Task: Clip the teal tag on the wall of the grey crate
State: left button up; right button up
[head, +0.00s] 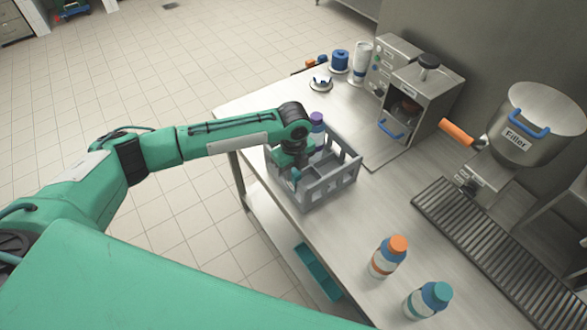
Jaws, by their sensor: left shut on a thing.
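The grey crate (318,193) stands on the steel table, with open compartments and slotted walls. My left gripper (294,172) points down over the crate's near left part. It is shut on a small teal piece, which looks like the teal tag (295,175); the fingers hide most of it. I cannot tell whether the tag touches the crate wall. My right gripper is not in view.
A purple-capped bottle (317,127) stands in the crate's back compartment, close to my wrist. An orange-capped bottle (388,257) and a teal-capped bottle (428,299) stand at the front. A filler (520,125) and a steel machine (415,95) line the back.

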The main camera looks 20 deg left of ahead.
pick_arm(q)
jog(key=o, duration=1)
jog(key=shift+o, duration=0.2)
notch_tip(320, 180, up, 14)
jog(key=b, duration=0.4)
jog(key=shift+f, duration=0.15)
